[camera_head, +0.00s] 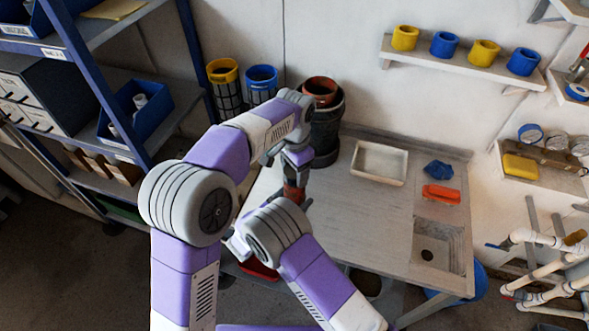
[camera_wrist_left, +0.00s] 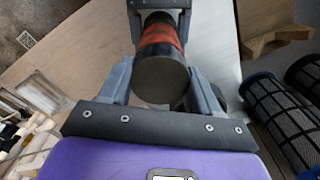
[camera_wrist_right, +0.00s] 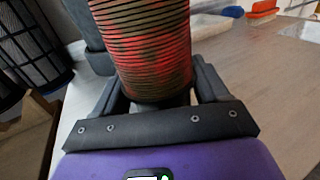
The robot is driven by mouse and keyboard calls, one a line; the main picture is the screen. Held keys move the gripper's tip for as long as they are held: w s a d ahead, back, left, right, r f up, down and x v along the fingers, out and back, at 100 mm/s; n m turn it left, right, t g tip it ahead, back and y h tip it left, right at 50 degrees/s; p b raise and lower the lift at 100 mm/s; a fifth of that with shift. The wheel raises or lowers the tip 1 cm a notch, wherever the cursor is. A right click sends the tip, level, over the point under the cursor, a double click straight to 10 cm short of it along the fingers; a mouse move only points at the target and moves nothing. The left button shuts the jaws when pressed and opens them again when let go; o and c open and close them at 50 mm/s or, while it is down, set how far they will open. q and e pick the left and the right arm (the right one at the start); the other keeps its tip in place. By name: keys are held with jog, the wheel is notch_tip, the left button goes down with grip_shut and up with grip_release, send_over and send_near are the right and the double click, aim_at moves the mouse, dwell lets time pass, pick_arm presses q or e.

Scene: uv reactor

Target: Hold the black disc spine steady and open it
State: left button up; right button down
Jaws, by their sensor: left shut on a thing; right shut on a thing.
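The black disc spine (camera_head: 293,192) is a dark cylinder with red on it, seen in the head view near the bench's left front edge. My left gripper (camera_head: 295,160) is shut on its upper part from above. In the left wrist view the spine's smooth dark round end and red-orange band (camera_wrist_left: 160,72) sit between the fingers. In the right wrist view its ribbed red and black body (camera_wrist_right: 150,50) stands between the fingers of my right gripper (camera_wrist_right: 160,88), which is shut on it.
A dark housing with an orange-brown rim (camera_head: 321,90) stands behind my left arm. Yellow (camera_head: 222,73) and blue (camera_head: 262,76) capped mesh cylinders stand left of it. The bench's right side holds a white tray (camera_head: 379,162), a blue piece (camera_head: 438,170), an orange piece (camera_head: 441,195) and a sink (camera_head: 436,252).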

pick_arm(q)
jog(key=n, duration=1.8)
jog(key=shift+r+n, duration=0.1)
jog(key=shift+n, duration=0.2)
jog(key=n, duration=1.1)
jog(key=shift+r, duration=0.15)
